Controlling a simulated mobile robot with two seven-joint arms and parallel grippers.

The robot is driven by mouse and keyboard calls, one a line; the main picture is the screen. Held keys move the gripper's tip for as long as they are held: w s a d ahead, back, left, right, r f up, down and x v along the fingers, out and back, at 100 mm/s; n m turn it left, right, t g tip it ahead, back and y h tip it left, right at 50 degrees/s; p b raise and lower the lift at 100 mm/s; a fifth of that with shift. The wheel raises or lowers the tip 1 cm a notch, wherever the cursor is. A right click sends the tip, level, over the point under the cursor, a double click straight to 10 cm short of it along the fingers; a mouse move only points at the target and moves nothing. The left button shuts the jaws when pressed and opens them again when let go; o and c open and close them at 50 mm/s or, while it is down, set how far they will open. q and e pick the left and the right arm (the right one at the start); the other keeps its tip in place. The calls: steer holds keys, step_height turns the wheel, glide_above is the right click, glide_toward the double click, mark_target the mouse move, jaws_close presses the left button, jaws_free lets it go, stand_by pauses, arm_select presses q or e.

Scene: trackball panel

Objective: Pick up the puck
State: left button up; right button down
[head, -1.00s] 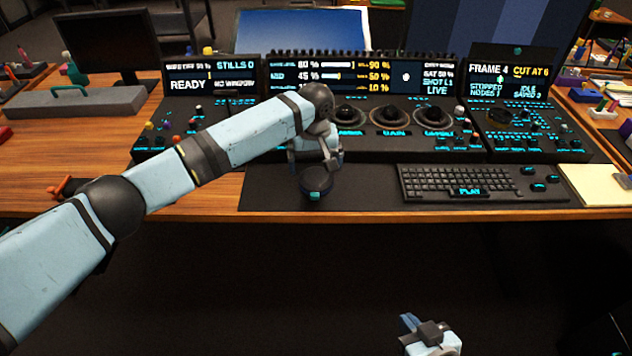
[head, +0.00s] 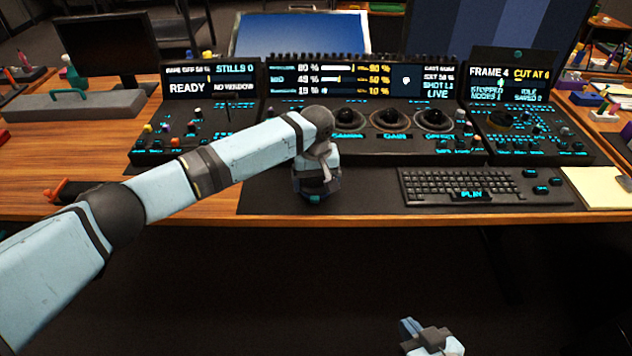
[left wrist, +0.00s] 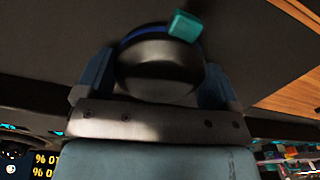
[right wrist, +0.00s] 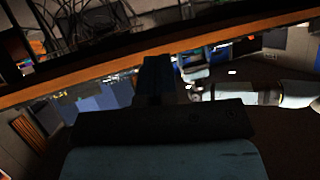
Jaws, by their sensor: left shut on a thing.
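The puck (left wrist: 158,72) is a dark round disc with a blue band and a teal tab at its edge. In the left wrist view it sits between the two blue fingers of my left gripper (left wrist: 153,84), which is shut on its sides. In the head view my left gripper (head: 316,186) covers most of the puck (head: 315,197), near the front edge of the dark mat. I cannot tell whether the puck touches the mat. My right gripper (head: 410,327) is low in front of the desk, its fingers together and empty in the right wrist view (right wrist: 158,75).
A keyboard (head: 460,185) lies right of the puck. The trackball console (head: 390,118) with its screens stands behind. A grey case (head: 75,104) is at the left. Yellow paper (head: 596,188) lies at the right. Bare mat (head: 370,190) separates my left gripper from the keyboard.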

arm_select(q)
step_height(320, 180, up, 20)
steer(key=p, duration=0.4)
arm_select(e)
steer(key=shift+s+d+r+g+h, duration=0.2)
steer(key=shift+d+g+h, duration=0.1)
steer(key=shift+d+h, duration=0.1)
arm_select(q)
steer(key=p, duration=0.2)
glide_toward(316, 179)
steer(key=shift+f, duration=2.1)
steer(key=shift+f+b, duration=0.4)
steer(key=shift+f, duration=2.4)
arm_select(e)
steer(key=shift+r, duration=0.6)
arm_select(q)
steer(key=shift+f, duration=0.3)
arm_select(e)
steer(key=shift+a, duration=0.1)
